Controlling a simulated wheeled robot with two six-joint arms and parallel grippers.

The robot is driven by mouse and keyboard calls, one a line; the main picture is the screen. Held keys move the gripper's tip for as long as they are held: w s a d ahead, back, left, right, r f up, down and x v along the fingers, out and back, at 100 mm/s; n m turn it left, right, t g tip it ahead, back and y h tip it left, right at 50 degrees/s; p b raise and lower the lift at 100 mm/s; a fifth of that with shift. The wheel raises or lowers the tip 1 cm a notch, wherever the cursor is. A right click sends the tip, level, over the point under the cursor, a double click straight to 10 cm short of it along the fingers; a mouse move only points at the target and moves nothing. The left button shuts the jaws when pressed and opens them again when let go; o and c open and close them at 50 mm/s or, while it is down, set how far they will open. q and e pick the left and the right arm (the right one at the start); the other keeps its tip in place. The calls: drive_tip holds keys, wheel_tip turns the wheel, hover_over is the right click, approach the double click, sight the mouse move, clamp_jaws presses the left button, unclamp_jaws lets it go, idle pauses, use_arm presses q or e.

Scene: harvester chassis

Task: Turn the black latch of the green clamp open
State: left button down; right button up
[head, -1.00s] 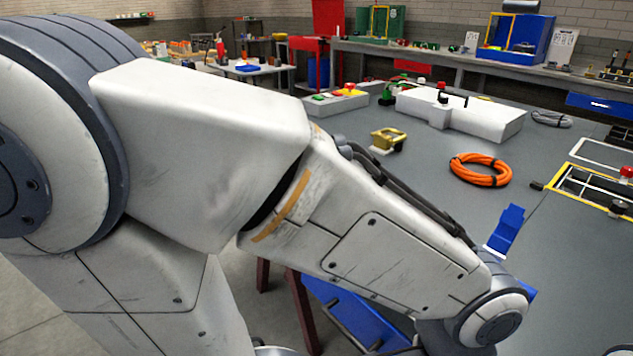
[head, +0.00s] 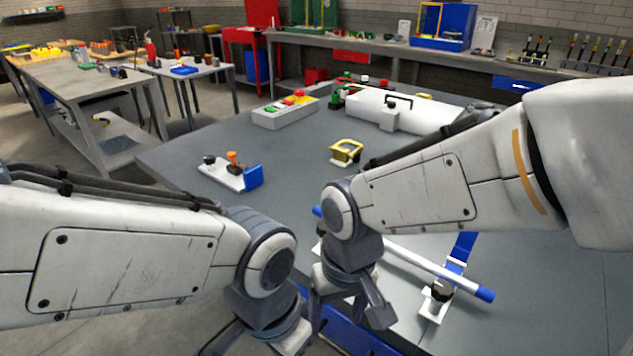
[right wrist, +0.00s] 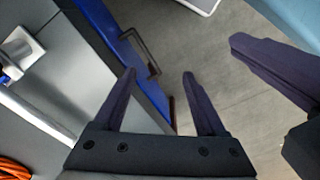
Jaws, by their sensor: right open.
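A small green part (head: 337,99) stands at the far side of the bench, at the left end of a white block; it may be the green clamp. It is too small to show its black latch. My right gripper (head: 345,312) is over the near bench edge, far from the green part. Its two fingers also show in the right wrist view (right wrist: 160,74), apart with nothing between them. My left gripper (head: 262,338) is at the bottom of the head view, mostly cut off; its opening is unclear.
A white tube with blue ends (head: 420,258) and a blue support (head: 463,250) lie near my right arm. A white plate with a blue block (head: 252,177) is at the left. A yellow clamp-like part (head: 346,152) and a button box (head: 285,112) stand farther back. Bare bench lies between.

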drive_tip(key=w+a+r+m+p, duration=0.1)
drive_tip(key=w+r+m+p, duration=0.3)
drive_tip(key=w+r+p, duration=0.45)
drive_tip(key=w+a+r+m+p, duration=0.1)
drive_tip(key=w+r+m+p, duration=0.4)
drive_tip(key=w+p, duration=0.7)
drive_tip(key=shift+n+h, duration=0.4)
drive_tip(key=f+p, duration=0.1)
drive_tip(key=f, duration=0.2)
drive_tip(key=s+f+p, duration=0.1)
drive_tip(key=f+p, duration=0.1)
drive_tip(key=f, duration=0.1)
drive_tip(key=s+f+p, duration=0.1)
drive_tip(key=f, duration=0.2)
drive_tip(key=shift+s+f, duration=0.15)
drive_tip(key=shift+f, duration=0.15)
use_arm(q)
wheel_tip(320, 180, up, 28)
use_arm(e)
clamp_jaws()
